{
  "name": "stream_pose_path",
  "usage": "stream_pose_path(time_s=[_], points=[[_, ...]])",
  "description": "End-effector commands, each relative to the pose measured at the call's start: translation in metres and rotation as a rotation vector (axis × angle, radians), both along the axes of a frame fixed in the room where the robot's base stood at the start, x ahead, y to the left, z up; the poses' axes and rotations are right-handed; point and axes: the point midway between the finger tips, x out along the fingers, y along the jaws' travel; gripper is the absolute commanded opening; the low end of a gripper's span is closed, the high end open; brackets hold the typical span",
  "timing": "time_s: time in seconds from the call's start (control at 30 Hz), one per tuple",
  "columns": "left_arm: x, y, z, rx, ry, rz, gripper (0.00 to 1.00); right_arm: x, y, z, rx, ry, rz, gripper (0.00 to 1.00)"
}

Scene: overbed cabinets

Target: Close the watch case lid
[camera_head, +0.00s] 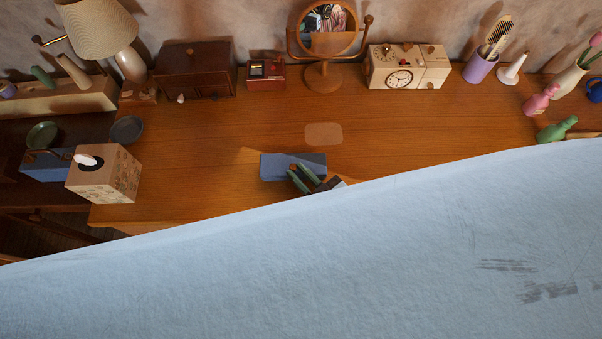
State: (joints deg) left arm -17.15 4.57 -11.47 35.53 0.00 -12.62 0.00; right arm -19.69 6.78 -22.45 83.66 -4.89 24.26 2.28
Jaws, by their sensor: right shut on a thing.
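A blue box-like thing (285,167), which I take to be the watch case, is on the wooden table near its front middle. I see a broad blue face; whether this is its lid, and how far open it is, I cannot tell. My right gripper (307,179) is at its front right edge, with green-and-dark fingers against the blue part. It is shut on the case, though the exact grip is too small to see. The rest of my right arm is hidden behind a large pale blue surface (330,260). My left gripper is not in view.
The pale blue surface covers the whole foreground. A tissue box (117,179) stands at the left. A dark wooden chest (194,70), small red box (266,78), round mirror (325,78) and clock box (398,78) line the back. The middle of the table (400,125) is clear.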

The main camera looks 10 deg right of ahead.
Motion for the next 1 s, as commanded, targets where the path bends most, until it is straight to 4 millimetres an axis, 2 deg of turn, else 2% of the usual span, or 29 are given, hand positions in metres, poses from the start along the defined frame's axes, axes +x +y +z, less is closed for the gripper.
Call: stream_pose_path(time_s=[0.1, 0.13, 0.3, 0.67, 0.77, 1.0], points=[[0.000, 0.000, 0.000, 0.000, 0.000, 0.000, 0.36, 0.000, 0.000, 0.000, 0.001, 0.000, 0.000, 0.00], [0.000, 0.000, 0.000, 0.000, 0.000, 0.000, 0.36, 0.000, 0.000, 0.000, 0.001, 0.000, 0.000, 0.17], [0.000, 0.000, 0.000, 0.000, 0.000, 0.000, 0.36, 0.000, 0.000, 0.000, 0.001, 0.000, 0.000, 0.38], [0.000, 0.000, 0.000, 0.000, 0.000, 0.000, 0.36, -0.006, -0.003, -0.001, 0.000, 0.003, 0.000, 0.38], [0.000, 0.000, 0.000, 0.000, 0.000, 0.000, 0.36, -0.018, -0.009, -0.001, -0.001, 0.005, 0.000, 0.38], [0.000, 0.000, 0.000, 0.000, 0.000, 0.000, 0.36, -0.067, -0.031, 0.002, -0.002, 0.006, 0.001, 0.38]])
